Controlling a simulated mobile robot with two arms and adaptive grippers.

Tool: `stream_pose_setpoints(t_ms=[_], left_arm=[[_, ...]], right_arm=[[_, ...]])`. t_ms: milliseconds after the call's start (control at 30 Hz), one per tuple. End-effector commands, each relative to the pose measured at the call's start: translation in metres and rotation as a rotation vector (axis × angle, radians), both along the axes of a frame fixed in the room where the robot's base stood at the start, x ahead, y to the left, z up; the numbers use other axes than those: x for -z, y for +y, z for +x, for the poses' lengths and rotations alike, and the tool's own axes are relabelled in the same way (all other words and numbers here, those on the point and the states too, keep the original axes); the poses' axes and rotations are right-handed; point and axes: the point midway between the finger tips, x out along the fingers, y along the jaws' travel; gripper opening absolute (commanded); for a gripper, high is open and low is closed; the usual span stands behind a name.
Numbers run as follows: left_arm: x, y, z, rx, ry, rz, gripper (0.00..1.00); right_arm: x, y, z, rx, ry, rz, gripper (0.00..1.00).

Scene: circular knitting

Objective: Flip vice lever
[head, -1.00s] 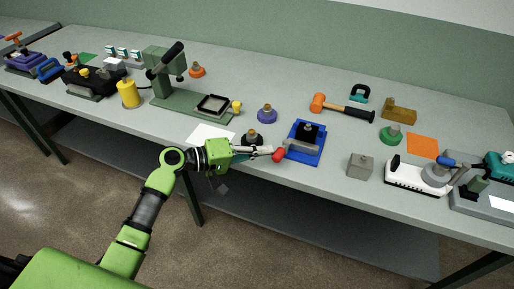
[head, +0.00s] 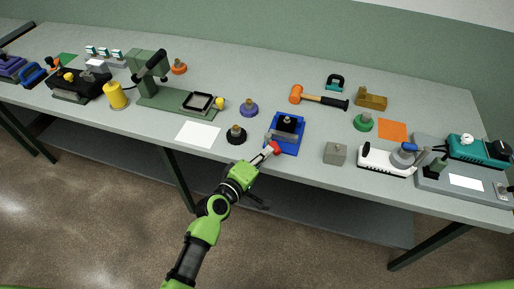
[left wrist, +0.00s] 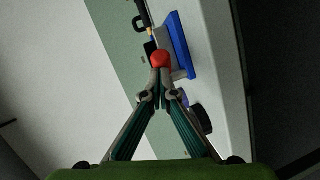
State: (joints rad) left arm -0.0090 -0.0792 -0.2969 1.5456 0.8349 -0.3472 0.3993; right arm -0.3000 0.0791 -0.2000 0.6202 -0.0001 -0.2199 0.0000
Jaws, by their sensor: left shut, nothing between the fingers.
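The vice (head: 288,126) has a blue base, a grey body and a black part on top. It stands near the front edge of the grey bench. Its lever knob is red (head: 275,148) and sits at the front left of the vice. My left gripper (head: 266,155) is at the red knob, coming from the front of the bench. In the left wrist view the knob (left wrist: 160,59) is just beyond the shut fingertips (left wrist: 160,90), with nothing between them. I cannot tell whether they touch it. My right gripper is not in view.
A black round knobbed piece (head: 236,134) and a white sheet (head: 198,134) lie left of the vice. A grey block (head: 335,153) and a white tool (head: 386,160) stand to its right. An orange mallet (head: 318,98) lies behind. The floor in front is free.

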Motion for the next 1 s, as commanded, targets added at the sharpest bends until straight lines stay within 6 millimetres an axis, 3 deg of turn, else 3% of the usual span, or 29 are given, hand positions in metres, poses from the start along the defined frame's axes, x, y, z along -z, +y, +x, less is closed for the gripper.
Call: stream_pose_setpoints(t_ms=[400, 1000], left_arm=[[0.000, -0.021, 0.001, 0.001, -0.001, 0.000, 0.00], [0.000, -0.026, 0.001, 0.002, 0.001, -0.001, 0.00]], right_arm=[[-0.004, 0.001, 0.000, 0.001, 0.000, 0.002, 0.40], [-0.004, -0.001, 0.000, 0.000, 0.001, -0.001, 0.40]])
